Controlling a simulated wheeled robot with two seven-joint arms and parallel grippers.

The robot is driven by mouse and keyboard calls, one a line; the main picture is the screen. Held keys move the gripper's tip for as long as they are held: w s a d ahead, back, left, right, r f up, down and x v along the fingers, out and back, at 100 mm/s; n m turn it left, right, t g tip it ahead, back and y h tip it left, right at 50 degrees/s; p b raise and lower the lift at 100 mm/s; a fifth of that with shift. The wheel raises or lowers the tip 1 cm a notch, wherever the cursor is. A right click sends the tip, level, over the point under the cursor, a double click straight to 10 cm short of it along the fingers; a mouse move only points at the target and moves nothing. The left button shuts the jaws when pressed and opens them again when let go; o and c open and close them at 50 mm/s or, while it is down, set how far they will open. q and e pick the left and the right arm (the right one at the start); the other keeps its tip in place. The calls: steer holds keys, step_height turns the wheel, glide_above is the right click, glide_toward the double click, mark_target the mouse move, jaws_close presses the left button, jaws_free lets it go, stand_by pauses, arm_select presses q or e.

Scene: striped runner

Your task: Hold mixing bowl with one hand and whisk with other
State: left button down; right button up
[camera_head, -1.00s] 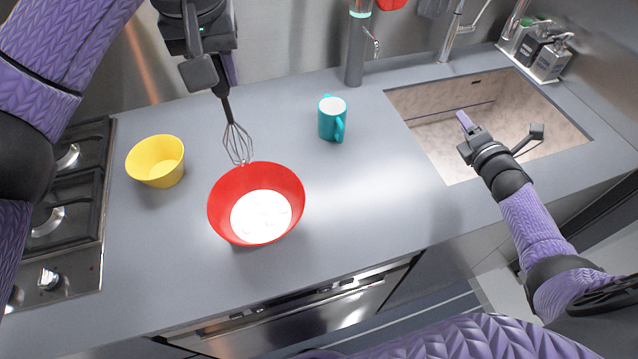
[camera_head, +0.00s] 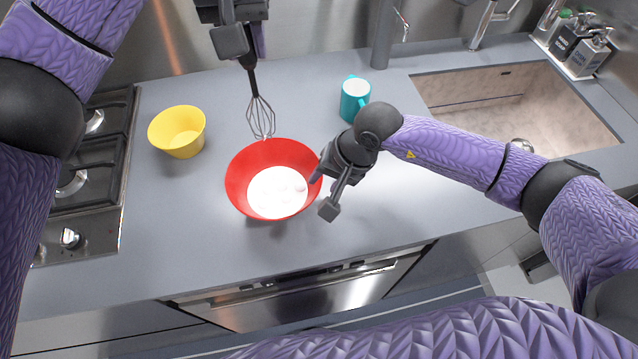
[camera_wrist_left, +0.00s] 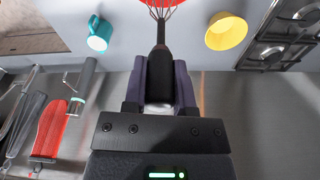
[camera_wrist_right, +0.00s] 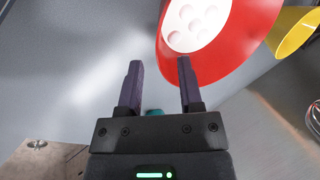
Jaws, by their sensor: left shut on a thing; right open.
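The red mixing bowl (camera_head: 240,185) stands upright on the counter with white contents and several round shapes in it. The wrist views show it too, at the right wrist view's upper right (camera_wrist_right: 235,50). My left gripper (camera_head: 250,58) is shut on the black handle of the whisk (camera_head: 261,118). The whisk hangs wires-down by the bowl's far rim; I cannot tell whether they touch. In the left wrist view the handle (camera_wrist_left: 160,75) sits between the fingers. My right gripper (camera_head: 322,190) is open at the bowl's right rim, with one finger (camera_wrist_right: 185,80) overlapping the rim in view. Contact is unclear.
A yellow bowl (camera_head: 178,132) stands left of the red bowl, beside the stove (camera_head: 95,190). A teal mug (camera_head: 355,97) stands behind my right gripper. The sink (camera_head: 520,100) is at the right. The counter in front of the bowl is clear.

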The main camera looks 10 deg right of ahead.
mark_target(317, 190)
steer(key=x, duration=0.7)
steer(key=shift+a+f, duration=0.1)
steer(key=shift+f, duration=0.1)
jaws_close()
stand_by(1.0)
arm_select(q)
steer(key=shift+h, duration=0.8)
steer(key=f, duration=0.2)
steer(key=a+f, duration=0.1)
steer(key=f, duration=0.1)
steer(key=a+f, duration=0.1)
steer(key=f, duration=0.1)
steer(key=shift+a, duration=0.25)
steer(key=s+a+x, duration=0.2)
steer(key=x, duration=1)
steer(key=shift+f, duration=0.45)
